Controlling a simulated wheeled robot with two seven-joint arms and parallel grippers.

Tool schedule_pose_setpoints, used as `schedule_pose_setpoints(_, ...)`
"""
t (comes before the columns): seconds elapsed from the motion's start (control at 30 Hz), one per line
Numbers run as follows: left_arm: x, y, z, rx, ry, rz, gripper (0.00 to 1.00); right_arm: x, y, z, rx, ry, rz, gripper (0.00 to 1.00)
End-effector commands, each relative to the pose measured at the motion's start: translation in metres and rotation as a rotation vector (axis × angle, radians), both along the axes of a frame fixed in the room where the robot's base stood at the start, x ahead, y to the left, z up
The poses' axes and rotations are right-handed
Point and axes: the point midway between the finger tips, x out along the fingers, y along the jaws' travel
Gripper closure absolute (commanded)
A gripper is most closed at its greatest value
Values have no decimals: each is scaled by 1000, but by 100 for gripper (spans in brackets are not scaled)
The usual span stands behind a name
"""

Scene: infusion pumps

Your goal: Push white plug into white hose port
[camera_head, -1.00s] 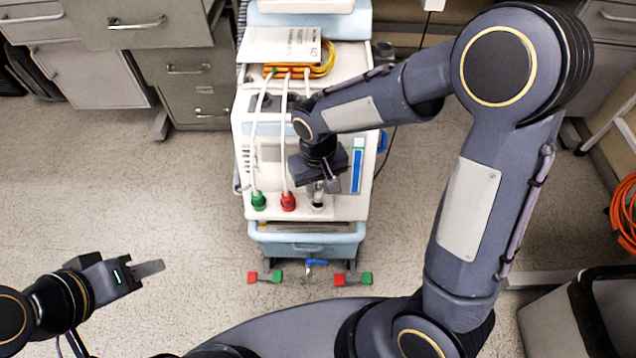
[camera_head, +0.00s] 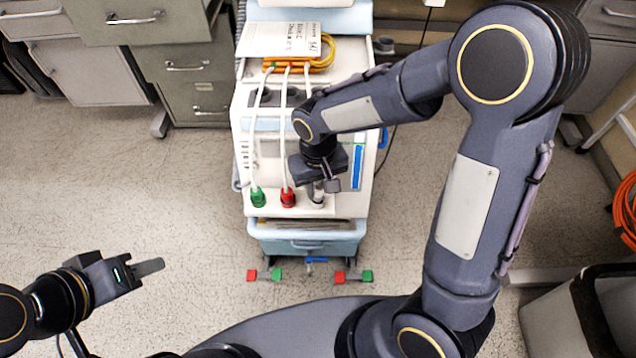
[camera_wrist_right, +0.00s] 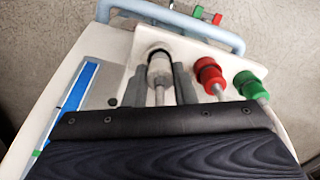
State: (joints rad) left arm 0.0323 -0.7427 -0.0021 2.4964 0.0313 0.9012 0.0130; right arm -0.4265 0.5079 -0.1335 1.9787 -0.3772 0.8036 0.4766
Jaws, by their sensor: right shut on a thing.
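The white plug (camera_wrist_right: 159,70) is between the fingers of my right gripper (camera_wrist_right: 162,84) in the right wrist view. Its front end meets a dark ring, the white hose port (camera_wrist_right: 157,50), on the white front panel. I cannot tell how deep it sits. In the head view the plug (camera_head: 317,193) shows just below my right gripper (camera_head: 322,186), at the right end of the row of ports. My left gripper (camera_head: 150,267) is at the lower left, away from the cart and empty; its finger gap is not clear.
A red plug (camera_head: 288,197) and a green plug (camera_head: 258,197) with white hoses stand left of the white port. The white machine (camera_head: 355,205) sits on a cart with red and green feet (camera_head: 352,276). Papers and an orange cable (camera_head: 325,58) lie behind. Floor at left is clear.

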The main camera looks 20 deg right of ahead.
Motion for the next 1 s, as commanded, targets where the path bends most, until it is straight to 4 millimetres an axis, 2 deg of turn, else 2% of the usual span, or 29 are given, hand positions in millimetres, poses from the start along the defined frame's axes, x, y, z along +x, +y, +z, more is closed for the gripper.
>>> schedule_pose_setpoints(0.67, 0, 0, -14, 0, 0, 0, 64, 0, 0, -18, 0, 0, 0, 100)
schedule_pose_setpoints(0.7, 0, 0, -13, 0, 0, 0, 64, 0, 0, -17, 0, -1, 0, 72)
schedule_pose_setpoints(0.87, 0, 0, -13, 0, 0, 0, 64, 0, 0, -17, 0, -1, 0, 51)
schedule_pose_setpoints(1.0, 0, 0, -13, 0, 0, 0, 64, 0, 0, -17, 0, 0, 0, 51)
